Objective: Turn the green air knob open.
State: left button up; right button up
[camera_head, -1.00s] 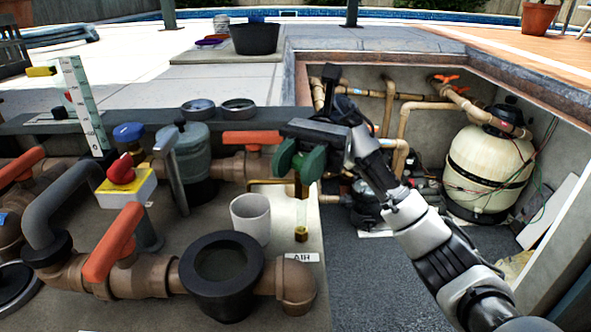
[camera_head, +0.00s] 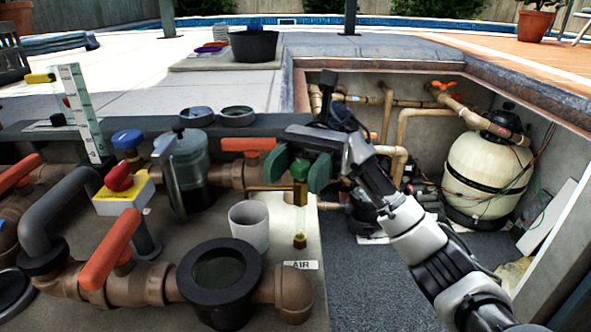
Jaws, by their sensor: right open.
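The green air knob (camera_head: 300,169) sits on top of an upright clear and brass tube, behind the white "AIR" label (camera_head: 300,265). My right gripper (camera_head: 299,177) comes in from the right with its arm. It is open, with one dark green finger pad on each side of the knob. I cannot tell whether either pad touches the knob. The gripper body hides part of the area just above and behind it. My left gripper is not in view.
A white cup (camera_head: 250,228) and a black round fitting (camera_head: 220,280) stand left of the tube. Orange-handled valves (camera_head: 110,250), brown pipes and a yellow box with a red knob (camera_head: 122,192) fill the left. A pit with a cream tank (camera_head: 487,178) lies right.

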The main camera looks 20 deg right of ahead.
aim_at(304, 162)
jog(key=shift+w+d, duration=0.35)
jog(key=shift+w, duration=0.1)
jog(key=b+v, duration=0.1)
jog(key=v, duration=0.4)
jog(key=shift+w+d+f, duration=0.1)
jog(key=shift+w, duration=0.1)
jog(key=shift+w+d, duration=0.35)
jog(key=shift+d, duration=0.05)
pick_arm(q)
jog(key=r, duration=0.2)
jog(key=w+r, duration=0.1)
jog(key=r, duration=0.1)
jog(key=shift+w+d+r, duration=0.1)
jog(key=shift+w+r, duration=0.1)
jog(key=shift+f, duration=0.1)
